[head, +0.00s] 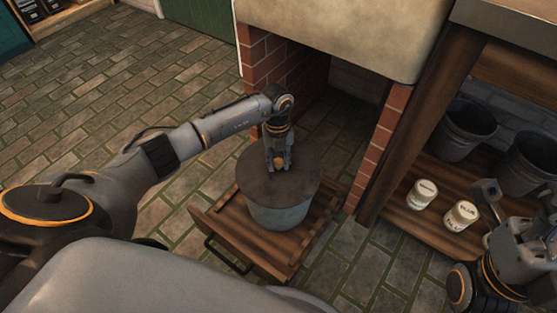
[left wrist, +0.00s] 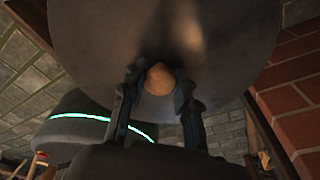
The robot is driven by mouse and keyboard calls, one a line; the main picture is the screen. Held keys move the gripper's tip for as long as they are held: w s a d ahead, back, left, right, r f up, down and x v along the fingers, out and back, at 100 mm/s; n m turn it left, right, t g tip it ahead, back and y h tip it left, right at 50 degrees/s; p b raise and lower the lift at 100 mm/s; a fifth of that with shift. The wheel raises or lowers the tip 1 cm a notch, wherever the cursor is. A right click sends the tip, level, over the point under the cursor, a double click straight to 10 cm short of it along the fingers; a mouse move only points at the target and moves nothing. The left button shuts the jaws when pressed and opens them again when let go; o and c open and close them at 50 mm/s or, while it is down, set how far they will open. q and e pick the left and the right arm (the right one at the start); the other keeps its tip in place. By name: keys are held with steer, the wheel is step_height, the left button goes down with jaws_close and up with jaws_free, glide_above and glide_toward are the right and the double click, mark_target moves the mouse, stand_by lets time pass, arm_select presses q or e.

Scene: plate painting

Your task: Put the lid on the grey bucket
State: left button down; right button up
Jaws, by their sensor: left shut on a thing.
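The grey bucket (head: 278,216) stands upright on a low wooden cart (head: 228,232). A dark round lid (head: 300,183) covers the bucket's mouth in the head view and hides its rim. I cannot tell whether the lid rests fully on the rim or sits slightly above it. My left gripper (head: 279,166) is shut on the lid's round knob at its middle. In the left wrist view the knob (left wrist: 158,79) is between the fingers, with the lid (left wrist: 225,40) behind it. My right gripper (head: 487,192) is at the right edge, away from the bucket; its jaws are unclear.
A pale stone sink (head: 345,32) on brick supports (head: 383,140) stands just behind the cart. To the right, a wooden shelf holds two dark buckets (head: 465,130) and two small labelled jars (head: 422,194). The tiled floor (head: 110,80) at left is clear.

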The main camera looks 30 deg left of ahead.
arm_select(q)
steer(key=shift+f, duration=0.1)
stand_by(0.5)
steer(key=c, duration=0.9)
jaws_free()
steer(key=shift+c, duration=0.2)
steer(key=o, duration=0.6)
steer(key=shift+f, duration=0.1)
steer(key=shift+p, duration=0.3)
